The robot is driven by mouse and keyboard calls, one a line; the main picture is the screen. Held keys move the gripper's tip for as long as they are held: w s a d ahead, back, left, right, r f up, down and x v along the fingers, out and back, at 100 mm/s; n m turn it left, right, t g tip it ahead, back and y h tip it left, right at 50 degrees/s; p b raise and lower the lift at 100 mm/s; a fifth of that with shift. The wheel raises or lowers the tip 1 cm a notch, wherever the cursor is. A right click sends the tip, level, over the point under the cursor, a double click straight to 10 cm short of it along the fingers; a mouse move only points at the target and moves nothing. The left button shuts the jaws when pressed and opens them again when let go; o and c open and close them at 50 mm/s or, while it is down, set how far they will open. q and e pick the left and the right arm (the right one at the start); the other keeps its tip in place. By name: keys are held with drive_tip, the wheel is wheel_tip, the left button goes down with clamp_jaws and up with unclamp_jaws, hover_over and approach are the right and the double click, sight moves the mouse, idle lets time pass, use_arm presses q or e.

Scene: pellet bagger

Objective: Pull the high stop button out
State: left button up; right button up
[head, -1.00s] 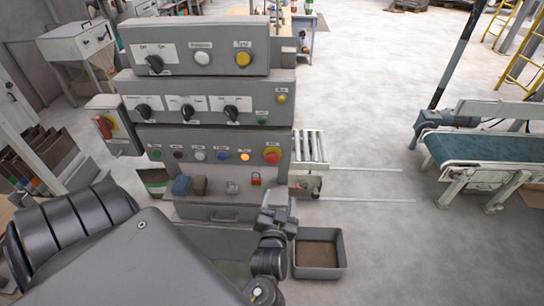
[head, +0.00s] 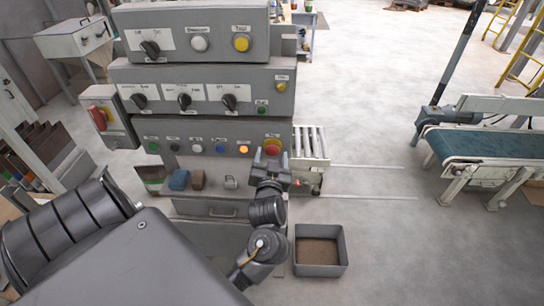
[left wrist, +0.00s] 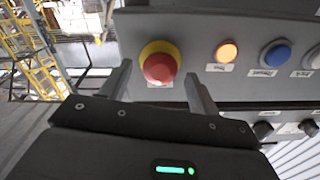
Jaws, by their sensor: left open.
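The stop button is a red mushroom head on a yellow ring. In the head view the stop button (head: 272,146) sits at the right end of the lower button row on the grey panel. In the left wrist view the stop button (left wrist: 159,66) shows large, straight ahead between the fingers. My left gripper (head: 271,160) is open and empty, just in front of and slightly below the button in the head view. In the left wrist view the left gripper (left wrist: 160,84) has a finger on each side of the button, with no visible contact. My right gripper is out of view.
An orange button (head: 244,150) and a blue button (head: 221,150) sit left of the stop button. A red rotary switch (head: 100,117) is on the panel's left side. A grey bin (head: 320,270) stands on the floor below; a conveyor (head: 480,147) is at right.

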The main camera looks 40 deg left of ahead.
use_arm(q)
drive_tip(key=shift+w+a, duration=0.4)
drive_tip(key=shift+w, duration=0.1)
clamp_jaws()
drive_tip(key=shift+s+d+r+p, duration=0.15)
drive_tip(key=shift+s+d+p, duration=0.2)
drive_tip(key=shift+p, duration=0.3)
drive_tip(key=shift+s, duration=0.1)
drive_tip(key=shift+f, duration=0.3)
drive_tip(key=shift+c, duration=2.1)
unclamp_jaws()
drive_tip(key=o, duration=0.4)
drive_tip(key=shift+s+r, duration=0.1)
drive_tip(key=shift+r, duration=0.05)
